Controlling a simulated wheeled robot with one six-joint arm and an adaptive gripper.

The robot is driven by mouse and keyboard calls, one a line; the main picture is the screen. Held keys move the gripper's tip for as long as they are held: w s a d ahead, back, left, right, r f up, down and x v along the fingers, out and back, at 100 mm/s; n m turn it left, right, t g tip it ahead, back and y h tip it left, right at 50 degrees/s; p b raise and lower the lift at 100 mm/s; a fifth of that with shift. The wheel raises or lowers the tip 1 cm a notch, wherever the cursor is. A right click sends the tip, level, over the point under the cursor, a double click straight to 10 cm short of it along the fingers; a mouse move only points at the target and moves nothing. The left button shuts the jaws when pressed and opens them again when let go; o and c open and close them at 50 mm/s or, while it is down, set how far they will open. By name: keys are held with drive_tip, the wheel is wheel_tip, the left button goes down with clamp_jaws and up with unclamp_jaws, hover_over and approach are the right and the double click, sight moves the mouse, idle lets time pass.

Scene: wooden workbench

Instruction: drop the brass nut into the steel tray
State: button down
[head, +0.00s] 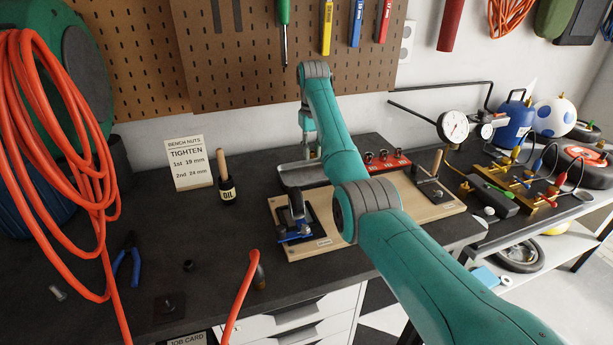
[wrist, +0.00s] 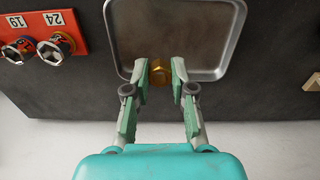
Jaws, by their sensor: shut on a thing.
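The brass nut (wrist: 159,76) is between the fingertips of my gripper (wrist: 161,70) in the wrist view, and the fingers are closed on its sides. The steel tray (wrist: 205,38) is a shallow grey pan beyond the fingers. The nut overlaps the tray's near edge in that view; its height above the tray is hard to tell. In the head view the steel tray (head: 290,178) lies at the back of the bench, partly hidden by my arm. My gripper (head: 311,152) is over it there, and the nut cannot be made out.
A red socket holder (wrist: 45,40) is left of the tray in the wrist view; it also shows in the head view (head: 388,162). A wooden board (head: 425,207) with fixtures lies in front of the tray.

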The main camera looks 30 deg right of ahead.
sight(312, 157)
drive_tip(key=shift+f, duration=2.1)
drive_tip(key=c, duration=0.9)
unclamp_jaws()
drive_tip(key=shift+a+r, duration=0.1)
